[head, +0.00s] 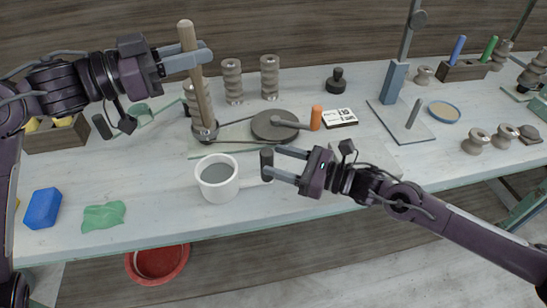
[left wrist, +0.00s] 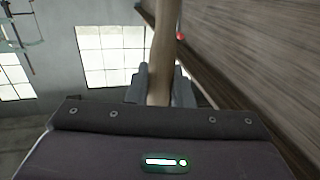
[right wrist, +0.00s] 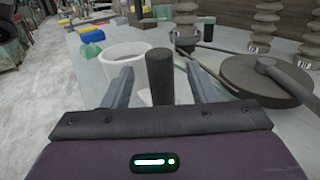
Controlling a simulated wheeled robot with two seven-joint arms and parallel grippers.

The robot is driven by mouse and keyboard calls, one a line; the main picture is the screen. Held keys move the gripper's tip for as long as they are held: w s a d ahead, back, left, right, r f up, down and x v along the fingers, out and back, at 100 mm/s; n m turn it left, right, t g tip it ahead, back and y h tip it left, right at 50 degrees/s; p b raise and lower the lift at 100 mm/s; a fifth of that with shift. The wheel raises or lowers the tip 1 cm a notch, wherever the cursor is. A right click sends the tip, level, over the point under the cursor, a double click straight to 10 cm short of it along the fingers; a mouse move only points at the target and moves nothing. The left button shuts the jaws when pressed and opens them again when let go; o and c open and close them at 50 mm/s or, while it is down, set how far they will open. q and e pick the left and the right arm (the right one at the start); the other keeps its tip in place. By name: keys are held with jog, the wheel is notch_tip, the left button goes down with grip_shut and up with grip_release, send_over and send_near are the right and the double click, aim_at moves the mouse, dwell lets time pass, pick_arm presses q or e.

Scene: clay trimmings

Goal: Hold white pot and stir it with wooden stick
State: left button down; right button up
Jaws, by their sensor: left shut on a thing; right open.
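The white pot (head: 217,180) stands upright near the front edge of the table, with grey contents inside and a dark upright handle grip (head: 267,162) on its right. My right gripper (head: 272,165) is open, its fingers on either side of that grip; in the right wrist view the grip (right wrist: 160,75) stands between the fingers. The wooden stick (head: 200,85) is upright, with my left gripper (head: 190,60) shut on its upper part. The stick's lower end is at a small metallic cup-like piece (head: 205,132), behind the pot. The stick also shows in the left wrist view (left wrist: 162,50).
A grey disc with a handle (head: 273,125) and an orange cylinder (head: 316,118) lie behind my right gripper. Stacked insulator-like spools (head: 232,82) stand at the back. A blue block (head: 42,208) and green cloth-like piece (head: 103,216) lie front left.

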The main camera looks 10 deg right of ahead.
jog(key=shift+x, duration=1.2)
grip_shut()
